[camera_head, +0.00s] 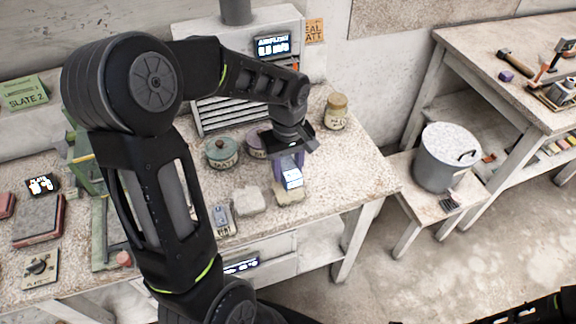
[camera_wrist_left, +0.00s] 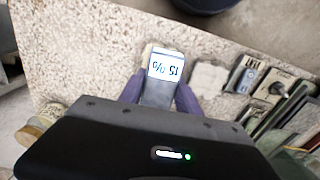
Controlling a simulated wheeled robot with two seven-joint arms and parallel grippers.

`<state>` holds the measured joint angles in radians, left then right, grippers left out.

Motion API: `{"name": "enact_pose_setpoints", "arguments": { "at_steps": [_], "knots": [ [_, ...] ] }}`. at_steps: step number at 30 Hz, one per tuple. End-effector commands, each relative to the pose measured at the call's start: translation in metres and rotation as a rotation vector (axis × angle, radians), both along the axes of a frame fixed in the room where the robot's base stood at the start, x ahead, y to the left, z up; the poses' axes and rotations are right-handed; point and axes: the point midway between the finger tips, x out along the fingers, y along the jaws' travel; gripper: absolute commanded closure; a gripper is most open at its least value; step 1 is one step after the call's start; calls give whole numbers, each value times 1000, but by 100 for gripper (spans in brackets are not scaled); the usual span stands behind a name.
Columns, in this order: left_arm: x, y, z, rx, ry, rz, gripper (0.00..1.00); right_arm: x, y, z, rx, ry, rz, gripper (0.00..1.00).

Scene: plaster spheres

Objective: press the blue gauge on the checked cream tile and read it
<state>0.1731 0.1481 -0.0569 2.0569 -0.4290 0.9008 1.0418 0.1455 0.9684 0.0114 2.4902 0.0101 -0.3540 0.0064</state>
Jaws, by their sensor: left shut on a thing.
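The gauge (camera_head: 292,179) has a lit white and blue display and stands over a pale cream tile (camera_head: 288,198) near the front of the stone-topped bench. My left gripper (camera_head: 290,162) points down from above, shut on the gauge. In the left wrist view the gauge (camera_wrist_left: 164,72) sits between the two purple fingers (camera_wrist_left: 160,95). Its display appears upside down and seems to read about 15 %, in small characters. The tile is mostly hidden beneath it; its check pattern and contact with the gauge cannot be made out. My right gripper does not show.
A pale block (camera_head: 250,200) and a grey labelled device (camera_head: 222,219) stand left of the gauge. A green jar (camera_head: 221,152) and a purple jar (camera_head: 257,146) are behind, with a cream jar (camera_head: 336,111) to the right. A pot (camera_head: 446,157) stands on a low table.

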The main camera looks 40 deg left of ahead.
Motion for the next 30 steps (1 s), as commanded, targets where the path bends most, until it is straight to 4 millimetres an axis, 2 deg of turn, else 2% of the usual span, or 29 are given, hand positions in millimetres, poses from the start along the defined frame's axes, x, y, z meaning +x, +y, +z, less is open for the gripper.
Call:
{"name": "enact_pose_setpoints", "arguments": {
  "at_steps": [1, 3, 10, 30],
  "knots": [
    [0, 0, -10, 0, 1, 0, 98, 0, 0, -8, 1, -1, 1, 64],
    [0, 0, -18, 0, 1, 0, 98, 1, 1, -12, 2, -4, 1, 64],
    [0, 0, -34, 0, 0, 0, 98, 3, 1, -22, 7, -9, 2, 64],
    [0, 0, -37, -1, -1, 0, 98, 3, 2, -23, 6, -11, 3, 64]
  ]
}}
